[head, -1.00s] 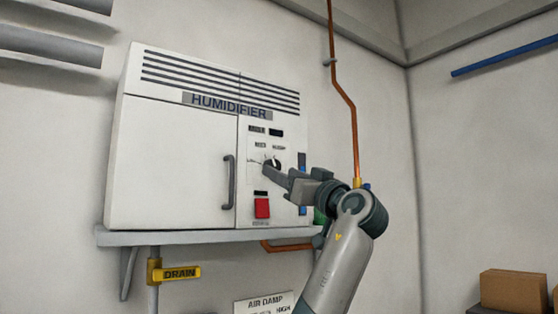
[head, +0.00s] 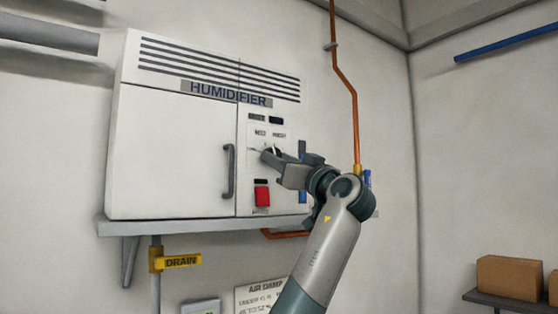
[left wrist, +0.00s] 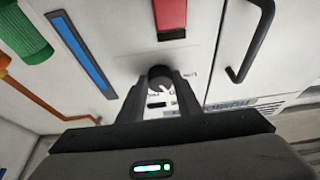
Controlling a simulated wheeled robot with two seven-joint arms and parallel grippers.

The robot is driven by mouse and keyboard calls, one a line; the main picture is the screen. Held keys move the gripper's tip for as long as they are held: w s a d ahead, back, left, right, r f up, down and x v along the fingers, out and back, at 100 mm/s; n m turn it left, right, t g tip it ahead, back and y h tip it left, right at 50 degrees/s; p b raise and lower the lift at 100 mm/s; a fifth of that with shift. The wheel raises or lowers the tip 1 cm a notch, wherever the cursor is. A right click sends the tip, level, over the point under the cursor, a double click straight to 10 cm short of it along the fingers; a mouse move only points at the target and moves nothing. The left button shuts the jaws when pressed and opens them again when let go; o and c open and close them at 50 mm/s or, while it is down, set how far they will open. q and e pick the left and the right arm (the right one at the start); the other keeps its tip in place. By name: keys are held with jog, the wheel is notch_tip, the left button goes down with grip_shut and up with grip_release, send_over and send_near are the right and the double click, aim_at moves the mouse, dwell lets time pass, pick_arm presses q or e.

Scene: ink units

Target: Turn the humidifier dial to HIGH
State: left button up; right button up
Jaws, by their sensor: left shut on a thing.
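The white humidifier (head: 175,150) is a wall cabinet with its name on a plate. Its small dark dial (left wrist: 158,72) sits on the control panel at the right; in the head view the fingers partly cover it. My left gripper (head: 270,158) comes from the right and is shut on the dial. In the left wrist view its two fingers (left wrist: 160,95) stand on either side of the dial, and a white mark shows on the dial's face. The small labels around the dial are too blurred to read surely. My right gripper is not in view.
A red switch (head: 262,196) sits below the dial, and a dark door handle (head: 229,172) stands to its left. A blue strip (left wrist: 82,52) runs beside the panel. A yellow DRAIN handle (head: 180,262), a copper pipe (head: 355,110) and cardboard boxes (head: 510,277) are nearby.

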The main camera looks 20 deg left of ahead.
pick_arm(q)
jog(key=shift+s+a+r+m+t+h+b, duration=0.15)
jog(key=shift+m+t+h+b, duration=0.4)
jog(key=shift+m+h+b, duration=1.25)
jog(key=shift+s+a+m+t+h+b, duration=0.15)
jog(key=shift+m+t+b, duration=0.65)
jog(key=shift+m, duration=2.05)
jog(key=shift+s+r+m+t+h+b, duration=0.1)
jog(key=shift+m+t+h+b, duration=0.25)
jog(key=shift+m+h+b, duration=1.2)
jog(key=shift+m+y, duration=0.5)
jog(key=shift+m, duration=0.4)
jog(key=o, duration=1)
jog(key=shift+o, duration=0.2)
